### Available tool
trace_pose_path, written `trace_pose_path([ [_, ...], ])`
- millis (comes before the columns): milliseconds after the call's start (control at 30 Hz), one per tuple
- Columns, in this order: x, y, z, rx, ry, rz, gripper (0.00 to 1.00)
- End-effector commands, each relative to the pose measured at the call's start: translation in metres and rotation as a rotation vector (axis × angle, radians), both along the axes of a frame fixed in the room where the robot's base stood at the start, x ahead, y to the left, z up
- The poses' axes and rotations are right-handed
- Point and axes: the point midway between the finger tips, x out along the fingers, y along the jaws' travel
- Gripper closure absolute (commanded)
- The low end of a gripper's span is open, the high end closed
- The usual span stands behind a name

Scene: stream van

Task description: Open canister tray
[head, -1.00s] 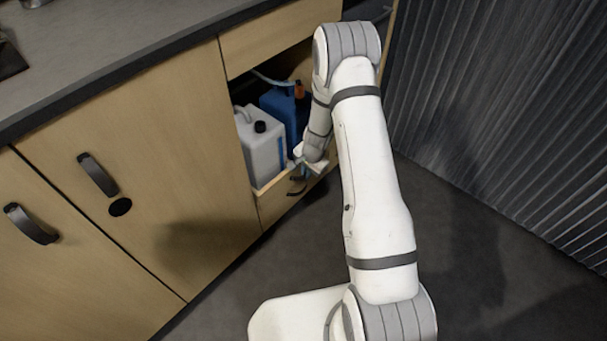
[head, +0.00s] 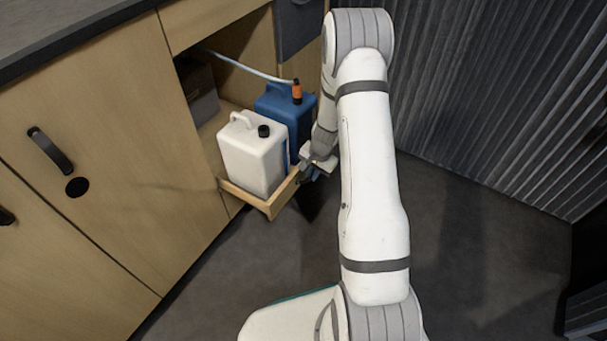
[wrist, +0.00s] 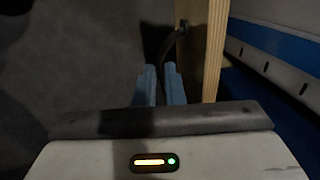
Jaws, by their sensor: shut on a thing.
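The canister tray (head: 268,208) is a low wooden tray pulled part of the way out of the cabinet opening. A white canister (head: 252,160) with a black cap and a blue canister (head: 275,100) with an orange fitting stand upright on it. My gripper (head: 306,176) is at the tray's front, partly hidden by my arm. In the wrist view, the blue fingers of my gripper (wrist: 160,86) are shut on a dark curved handle (wrist: 166,45), fixed to the tray's wooden front (wrist: 213,50).
A light hose (head: 245,66) runs from the orange fitting back into the cabinet. A dark box (head: 199,90) sits inside the opening. Closed cabinet doors (head: 100,150) are at the left and a corrugated wall (head: 490,90) at the right. The floor (head: 230,270) before the tray is clear.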

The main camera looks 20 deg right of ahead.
Motion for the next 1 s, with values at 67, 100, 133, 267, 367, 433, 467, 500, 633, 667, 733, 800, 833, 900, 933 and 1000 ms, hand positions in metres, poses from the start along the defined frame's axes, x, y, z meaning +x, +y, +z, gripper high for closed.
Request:
trace_pose_path([
  [67,0.007,-0.004,0.002,-0.012,-0.021,-0.004,1.00],
  [100,0.007,-0.004,0.003,-0.012,-0.021,-0.002,1.00],
  [133,0.007,-0.003,0.003,-0.013,-0.021,-0.001,1.00],
  [267,0.008,0.000,0.003,-0.012,-0.022,0.005,1.00],
  [367,0.008,0.002,0.003,-0.012,-0.022,0.009,1.00],
  [433,0.008,0.003,0.003,-0.012,-0.021,0.010,0.87],
  [467,0.008,0.003,0.003,-0.011,-0.020,0.011,0.85],
  [500,0.007,0.004,0.003,-0.010,-0.018,0.012,0.81],
  [633,0.006,0.006,0.002,-0.008,-0.015,0.015,0.71],
  [667,0.006,0.006,0.002,-0.009,-0.015,0.016,0.69],
  [733,0.006,0.007,0.002,-0.008,-0.013,0.016,0.69],
  [800,0.005,0.007,0.002,-0.007,-0.013,0.018,0.69],
  [833,0.005,0.007,0.002,-0.007,-0.013,0.018,0.69],
  [900,0.005,0.007,0.004,-0.007,-0.013,0.018,0.69],
  [933,0.005,0.007,0.006,-0.007,-0.013,0.018,0.69],
  [1000,0.004,0.006,0.014,-0.008,-0.013,0.017,0.69],
])
